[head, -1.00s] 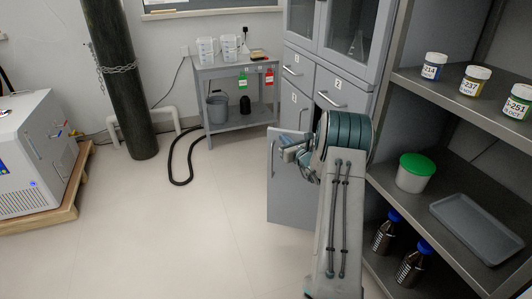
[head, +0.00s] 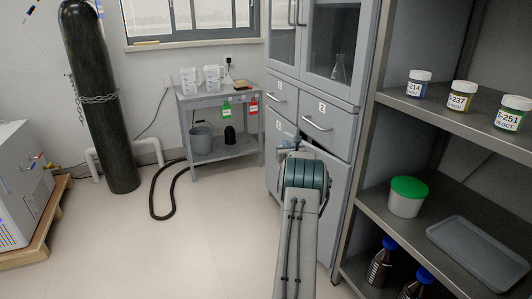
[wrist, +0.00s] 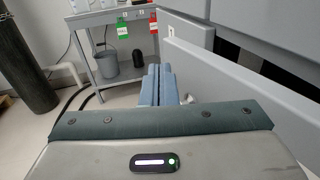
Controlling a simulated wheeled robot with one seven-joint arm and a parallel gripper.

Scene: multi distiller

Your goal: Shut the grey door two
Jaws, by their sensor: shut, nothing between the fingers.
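The grey door two (head: 338,205) is the right lower door of the grey cabinet, partly hidden behind my arm in the head view. In the wrist view the door (wrist: 235,88) is a slanting grey panel. A dark gap behind its top edge shows it standing ajar. My gripper (wrist: 156,84) is shut and empty, its blue fingers on the outer side near the door's left end. I cannot tell whether they touch it. A small pale part, perhaps the handle, shows just right of the fingers.
Drawer two (head: 325,125) above is closed. An open shelf (head: 375,205) with jars, a green-lidded tub (head: 407,196) and bottles stands close on the right. A grey cart (head: 215,100) is at the back, with a black hose on the floor. The floor left of my arm is clear.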

